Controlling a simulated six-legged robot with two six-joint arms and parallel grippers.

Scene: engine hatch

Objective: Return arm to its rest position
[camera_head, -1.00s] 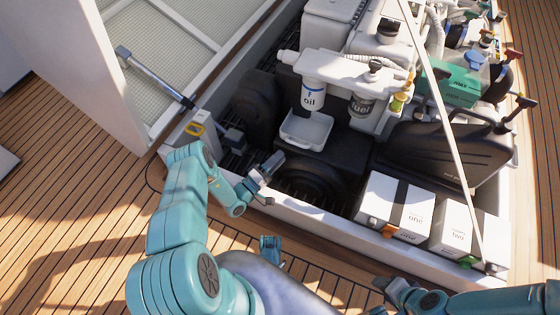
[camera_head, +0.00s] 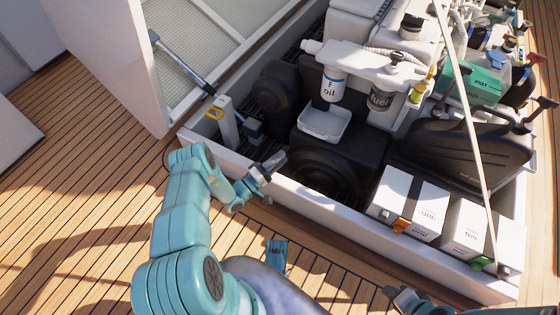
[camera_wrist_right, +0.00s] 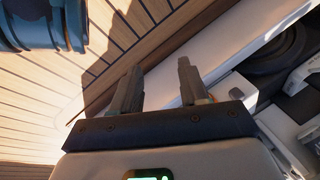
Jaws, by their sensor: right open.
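My left arm reaches in from the bottom left in the head view. Its gripper (camera_head: 273,166) is over the near hatch edge, close to the black engine part; its jaws are too small to read. My right arm shows only as a small piece at the bottom edge of the head view. In the right wrist view my right gripper (camera_wrist_right: 160,88) is open, with two dark fingers apart and nothing between them. It is above the deck and the pale hatch edge.
The hatch rim (camera_head: 330,222) borders the engine bay. Inside are a white tray (camera_head: 324,122), an oil filter (camera_head: 332,88), a fuel filter (camera_head: 381,98) and white boxes (camera_head: 411,203). A strut (camera_head: 180,62) props the lid. Wooden deck (camera_head: 75,215) is clear at left.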

